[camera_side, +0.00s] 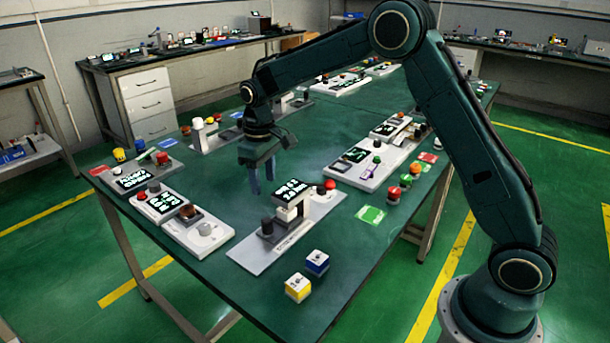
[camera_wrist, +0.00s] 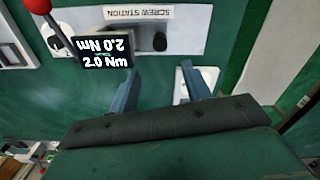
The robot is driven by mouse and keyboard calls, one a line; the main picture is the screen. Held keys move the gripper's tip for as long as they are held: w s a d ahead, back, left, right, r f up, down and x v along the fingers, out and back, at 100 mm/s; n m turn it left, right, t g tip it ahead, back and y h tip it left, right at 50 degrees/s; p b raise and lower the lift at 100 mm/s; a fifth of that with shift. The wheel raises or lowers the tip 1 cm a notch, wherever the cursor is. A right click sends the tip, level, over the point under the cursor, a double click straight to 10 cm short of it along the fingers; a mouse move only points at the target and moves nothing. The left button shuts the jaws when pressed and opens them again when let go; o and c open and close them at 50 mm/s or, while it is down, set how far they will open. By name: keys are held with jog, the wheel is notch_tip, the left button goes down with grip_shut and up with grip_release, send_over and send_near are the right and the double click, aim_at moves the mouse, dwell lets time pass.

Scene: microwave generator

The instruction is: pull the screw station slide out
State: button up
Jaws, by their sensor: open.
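The screw station (camera_side: 253,254) is a long pale base plate near the middle front of the table in the side view. Its label reads "SCREW STATION" in the wrist view (camera_wrist: 188,32). I cannot tell which part is the slide.
A green card (camera_side: 370,215) lies flat nearby. Bare table surrounds my gripper.

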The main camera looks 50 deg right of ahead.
aim_at(267, 220)
jog(key=shift+f, duration=0.1)
notch_tip(267, 220, down, 14)
jog(key=shift+r, duration=0.25)
dwell(0.5)
grip_shut()
